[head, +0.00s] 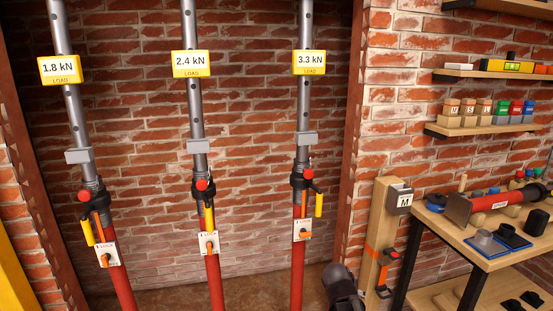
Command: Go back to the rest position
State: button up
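My gripper is not clearly in view. A dark rounded part that looks like my own arm shows at the bottom edge, right of centre, with no fingers visible. Three upright steel props stand in a row before the brick wall: the left prop (75,115), the middle prop (194,110) and the right prop (304,105). Each has a yellow load display; the left display (59,68) reads 1.8 kN, the middle display (191,64) 2.4 kN, the right display (309,63) 3.3 kN. Each red lower tube carries a white lock plate with an orange lever.
A wooden workbench (490,260) at the right holds a red and black prop-like tool (505,197) and small dark parts. A wooden post (379,225) with a box marked M stands beside it. Shelves (490,127) with small coloured containers and a yellow level hang above.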

jog(key=s+a+f+n+g+y, duration=0.4)
jog(key=s+a+g+y, duration=0.15)
jog(key=s, duration=0.55)
notch_tip(320, 180, up, 16)
jog(key=p, duration=1.5)
jog(key=shift+a+f, duration=0.15)
jog(key=shift+a, duration=0.2)
jog(key=shift+s+f, duration=0.1)
